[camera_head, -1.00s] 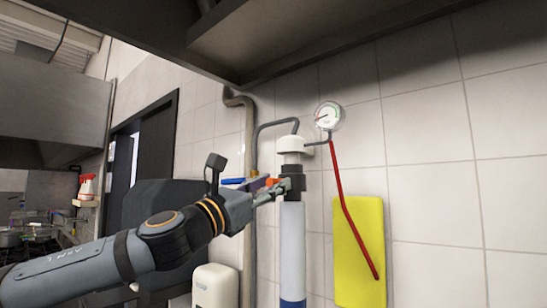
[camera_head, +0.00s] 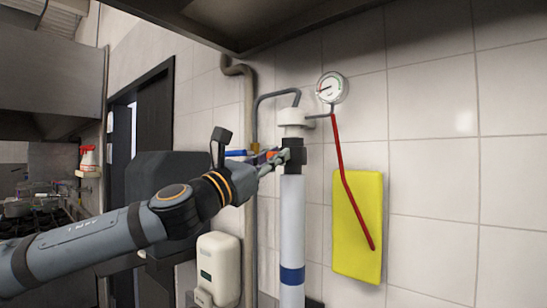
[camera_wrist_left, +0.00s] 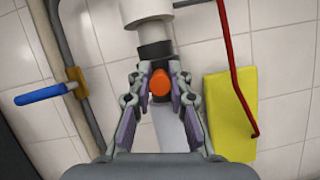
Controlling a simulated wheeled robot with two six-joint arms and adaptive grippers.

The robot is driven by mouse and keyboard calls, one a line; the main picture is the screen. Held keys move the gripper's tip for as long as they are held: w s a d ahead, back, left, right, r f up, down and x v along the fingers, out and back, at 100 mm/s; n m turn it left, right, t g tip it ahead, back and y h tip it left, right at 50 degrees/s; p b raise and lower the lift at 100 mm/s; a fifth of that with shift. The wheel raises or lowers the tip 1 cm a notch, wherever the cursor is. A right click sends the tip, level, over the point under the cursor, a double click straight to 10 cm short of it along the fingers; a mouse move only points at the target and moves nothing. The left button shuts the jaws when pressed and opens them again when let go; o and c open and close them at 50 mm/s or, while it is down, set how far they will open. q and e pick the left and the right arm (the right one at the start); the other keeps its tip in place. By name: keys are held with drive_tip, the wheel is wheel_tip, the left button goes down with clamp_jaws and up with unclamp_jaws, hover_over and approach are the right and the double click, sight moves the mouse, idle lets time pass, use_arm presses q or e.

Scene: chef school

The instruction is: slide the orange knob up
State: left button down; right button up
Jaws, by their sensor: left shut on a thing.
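The orange knob (camera_wrist_left: 160,82) is at the middle of the left wrist view, in front of a black collar (camera_wrist_left: 156,50) on a white upright tube. In the head view a bit of the orange knob (camera_head: 272,154) shows by the black collar (camera_head: 294,156) on the tube (camera_head: 292,222). My left gripper (camera_wrist_left: 159,84) is shut on the knob, with one finger on each side of it. In the head view the left gripper (camera_head: 279,158) reaches the collar from the left and partly hides the knob. My right gripper is not in view.
A blue-handled valve (camera_wrist_left: 42,95) is on the pipe at left. A white dispenser (camera_head: 218,270) hangs below my arm. A dark hood (camera_head: 250,20) is overhead.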

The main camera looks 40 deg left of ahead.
sight(283, 123)
use_arm(q)
wheel_tip(283, 123, up, 5)
drive_tip(key=p, duration=0.5)
drive_tip(key=shift+r, duration=0.2)
drive_tip(key=shift+a+f, duration=0.15)
drive_tip(key=shift+a, duration=0.1)
drive_tip(key=c, duration=1.3)
unclamp_jaws()
drive_tip(key=shift+d, duration=0.25)
drive_tip(key=shift+o, duration=0.2)
drive_tip(key=shift+a, duration=0.1)
drive_tip(key=shift+a+r, duration=0.15)
drive_tip(key=shift+r, duration=0.3)
wheel_tip(283, 123, up, 9)
drive_tip(key=shift+d, duration=0.2)
